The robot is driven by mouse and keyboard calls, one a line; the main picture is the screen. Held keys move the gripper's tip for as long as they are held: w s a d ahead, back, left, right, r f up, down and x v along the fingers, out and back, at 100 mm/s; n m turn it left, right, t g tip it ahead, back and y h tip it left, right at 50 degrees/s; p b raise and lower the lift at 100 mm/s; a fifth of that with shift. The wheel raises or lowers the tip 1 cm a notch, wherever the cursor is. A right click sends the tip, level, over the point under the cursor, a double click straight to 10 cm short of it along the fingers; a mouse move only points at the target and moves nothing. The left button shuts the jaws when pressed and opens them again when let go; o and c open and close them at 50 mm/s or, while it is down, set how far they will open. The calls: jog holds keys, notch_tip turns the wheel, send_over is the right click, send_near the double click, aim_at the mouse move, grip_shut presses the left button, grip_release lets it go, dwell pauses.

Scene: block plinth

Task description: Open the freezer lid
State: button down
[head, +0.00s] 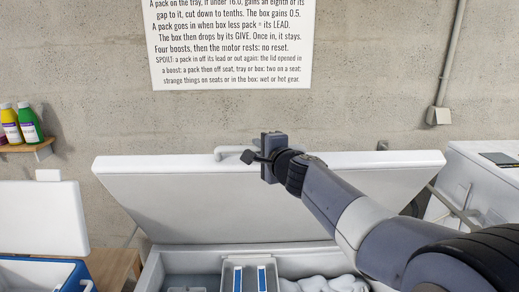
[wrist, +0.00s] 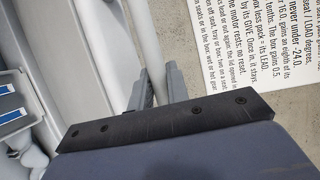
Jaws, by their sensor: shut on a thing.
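The white freezer lid (head: 180,195) is raised and tilted up, with the freezer (head: 310,262) open below it. A pale bar handle (head: 225,152) runs along the lid's top edge. My gripper (head: 260,156) is at this handle, shut on it; my own arm hides part of the lid's right half. In the wrist view, the fingers of my gripper (wrist: 159,85) reach to the lid's edge, and the grip itself is partly hidden by the gripper body. Inside the freezer is a grey tray (head: 250,260) with two blue-and-white strips.
White lumpy stuff (head: 322,284) lies in the freezer's right part. A blue cooler (head: 40,270) with a raised white lid (head: 42,215) stands at left, beside a wooden table (head: 112,265). A white cabinet (head: 485,185) stands at right. A sign (head: 230,45) hangs on the wall behind.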

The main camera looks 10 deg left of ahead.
jog(key=shift+f, duration=0.1)
jog(key=s+d+f+t+b, duration=0.1)
jog(key=s+f+b, duration=0.2)
jog(key=s+b, duration=0.4)
jog(key=b, duration=0.5)
jog(key=shift+d+f+n+y+b, duration=0.3)
jog(key=shift+d+f+y+b, duration=0.1)
jog(key=shift+s, duration=0.1)
jog(key=c, duration=1.6)
grip_release()
jog(key=shift+c, duration=0.2)
jog(key=shift+r, duration=0.1)
